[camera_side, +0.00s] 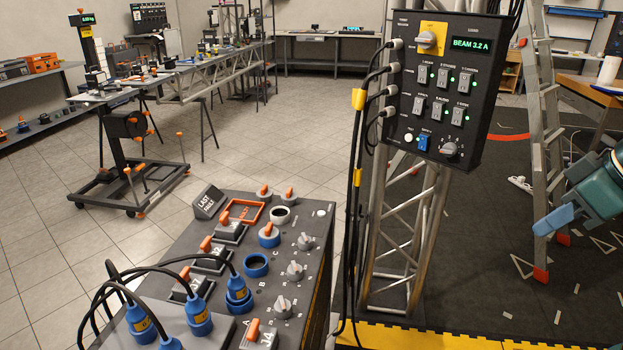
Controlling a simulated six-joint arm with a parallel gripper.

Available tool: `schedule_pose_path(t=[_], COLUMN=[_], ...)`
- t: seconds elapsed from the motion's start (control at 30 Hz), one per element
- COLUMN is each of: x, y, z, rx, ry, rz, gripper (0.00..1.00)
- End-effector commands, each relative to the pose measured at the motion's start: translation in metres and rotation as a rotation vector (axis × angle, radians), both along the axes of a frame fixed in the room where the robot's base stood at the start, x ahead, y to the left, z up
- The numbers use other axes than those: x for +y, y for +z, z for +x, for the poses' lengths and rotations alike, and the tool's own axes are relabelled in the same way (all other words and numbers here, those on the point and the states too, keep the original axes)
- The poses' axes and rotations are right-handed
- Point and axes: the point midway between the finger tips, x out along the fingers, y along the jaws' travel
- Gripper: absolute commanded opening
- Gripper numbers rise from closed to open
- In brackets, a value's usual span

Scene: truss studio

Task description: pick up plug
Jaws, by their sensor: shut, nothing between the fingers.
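Several blue plugs with black cables stand at the lower left of the console (318,243). One plug (197,312) and another plug (140,322) are by a grey surface at the console's front left. A third plug (238,290) sits upright at the row of round sockets; its cable arcs to the left. An empty-looking blue socket (256,265) is just behind it. I cannot tell which plug the task means. My gripper (541,228) has blue fingers, is shut and empty, and is at the far right, well apart from the plugs.
A black control box (436,85) on a metal truss (408,240) stands between my gripper and the console. Black cables hang from its left side. A ladder (545,130) is close behind my gripper. Orange-handled switches and grey knobs (295,271) stand up from the console.

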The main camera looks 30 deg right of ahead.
Motion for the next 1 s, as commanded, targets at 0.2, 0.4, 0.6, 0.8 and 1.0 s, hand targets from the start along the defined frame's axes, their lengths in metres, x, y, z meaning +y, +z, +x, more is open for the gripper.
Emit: schedule_pose_path(t=[0.2,0.4,0.6,0.8,1.0], x=[-0.0001,-0.0001,-0.0001,0.0,0.0002], y=[0.0,0.0,0.0,0.0,0.0005], z=[0.0001,0.0001,0.0001,0.0001,0.0007], rx=[0.0,0.0,0.0,0.0,0.0], ry=[0.0,0.0,0.0,0.0,0.002], rz=[0.0,0.0,0.0,0.0,-0.001], gripper=[0.0,0.04,0.43,0.6,0.6])
